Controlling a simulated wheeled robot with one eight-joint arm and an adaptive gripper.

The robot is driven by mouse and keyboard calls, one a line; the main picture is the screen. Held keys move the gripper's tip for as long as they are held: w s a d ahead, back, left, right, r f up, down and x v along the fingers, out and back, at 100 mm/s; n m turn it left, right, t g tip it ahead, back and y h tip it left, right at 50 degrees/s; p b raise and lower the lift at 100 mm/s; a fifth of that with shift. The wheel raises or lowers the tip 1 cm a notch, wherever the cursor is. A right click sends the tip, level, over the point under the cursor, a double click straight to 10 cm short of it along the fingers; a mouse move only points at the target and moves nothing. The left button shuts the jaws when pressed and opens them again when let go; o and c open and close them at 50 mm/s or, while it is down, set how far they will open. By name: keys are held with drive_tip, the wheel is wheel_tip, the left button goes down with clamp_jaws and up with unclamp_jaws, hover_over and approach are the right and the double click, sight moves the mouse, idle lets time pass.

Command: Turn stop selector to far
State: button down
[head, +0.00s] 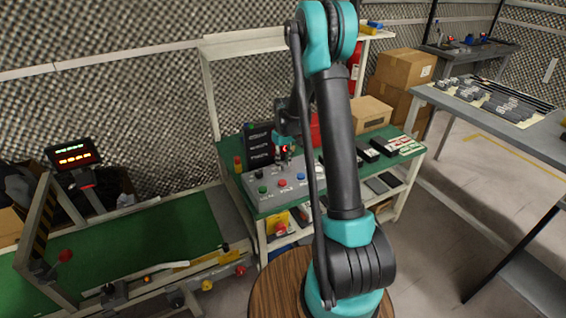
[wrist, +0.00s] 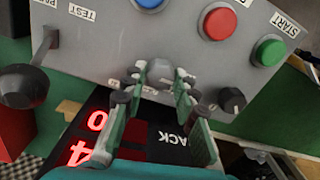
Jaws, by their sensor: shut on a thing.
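The grey control panel (head: 280,186) stands on the green bench top, and its face fills the upper part of the wrist view (wrist: 110,45). My gripper (wrist: 159,78) reaches to this panel with its fingertips closed around a small grey knob (wrist: 160,70), which I take for the stop selector. The fingertips partly hide the knob, and I cannot read its position marks. In the head view my gripper (head: 284,152) is small and sits just above the panel's back part.
A red button (wrist: 218,22), a green START button (wrist: 268,50) and a black knob (wrist: 232,100) are to the right on the panel. A black ball-ended lever (wrist: 28,85) is at left. A dark display board (head: 258,146) stands behind the panel. Cardboard boxes (head: 403,68) stand farther right.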

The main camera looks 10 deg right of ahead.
sight(284, 164)
drive_tip(key=c, duration=1.2)
unclamp_jaws()
wheel_tip(284, 164, up, 12)
drive_tip(key=shift+d+r, duration=0.1)
drive_tip(key=shift+d, duration=0.05)
